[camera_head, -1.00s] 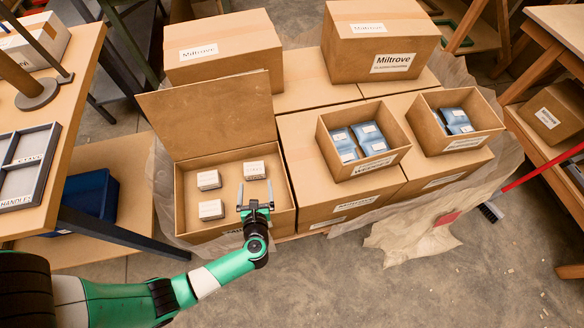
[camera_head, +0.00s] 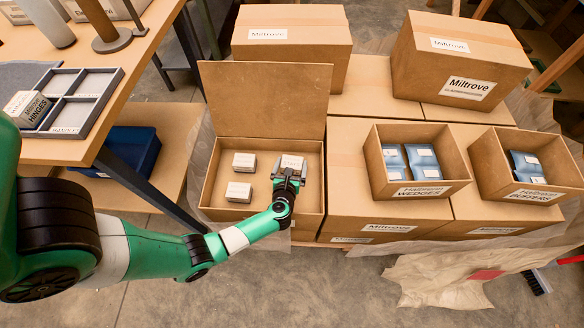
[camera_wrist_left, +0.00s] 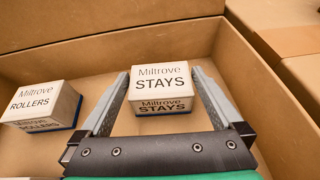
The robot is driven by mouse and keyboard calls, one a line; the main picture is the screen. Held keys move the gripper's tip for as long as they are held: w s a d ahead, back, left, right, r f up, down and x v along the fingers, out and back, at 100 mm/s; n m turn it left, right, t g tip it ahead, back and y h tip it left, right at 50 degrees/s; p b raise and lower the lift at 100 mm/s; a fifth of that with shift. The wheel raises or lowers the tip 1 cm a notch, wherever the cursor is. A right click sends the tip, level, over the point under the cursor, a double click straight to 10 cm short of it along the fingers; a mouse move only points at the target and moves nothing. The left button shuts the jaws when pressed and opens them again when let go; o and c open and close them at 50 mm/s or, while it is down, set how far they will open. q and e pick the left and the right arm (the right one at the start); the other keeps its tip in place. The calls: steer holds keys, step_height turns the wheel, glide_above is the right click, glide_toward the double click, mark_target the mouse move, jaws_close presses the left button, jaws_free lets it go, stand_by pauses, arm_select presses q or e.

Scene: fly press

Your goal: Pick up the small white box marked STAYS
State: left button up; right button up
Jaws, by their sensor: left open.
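The small white box marked STAYS (camera_wrist_left: 162,82) lies in the open cardboard box (camera_head: 213,193), and shows in the left wrist view between my left gripper's fingers. In the head view the STAYS box (camera_head: 292,162) is partly covered by the gripper. My left gripper (camera_wrist_left: 160,98) is open, its two fingers on either side of the STAYS box; I cannot tell whether they touch it. It also shows in the head view (camera_head: 290,170). A white box marked ROLLERS (camera_wrist_left: 42,105) sits to the left. My right gripper is not in view.
Two more small white boxes, at the back (camera_head: 245,162) and front (camera_head: 239,191), share the cardboard box, whose lid (camera_head: 265,100) stands open behind. Cartons with blue packets (camera_head: 410,190) stand to the right. A grey divided tray (camera_head: 98,82) is on the left table.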

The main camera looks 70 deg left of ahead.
mark_target(292, 162)
arm_select(q)
steer(key=shift+x, duration=0.85)
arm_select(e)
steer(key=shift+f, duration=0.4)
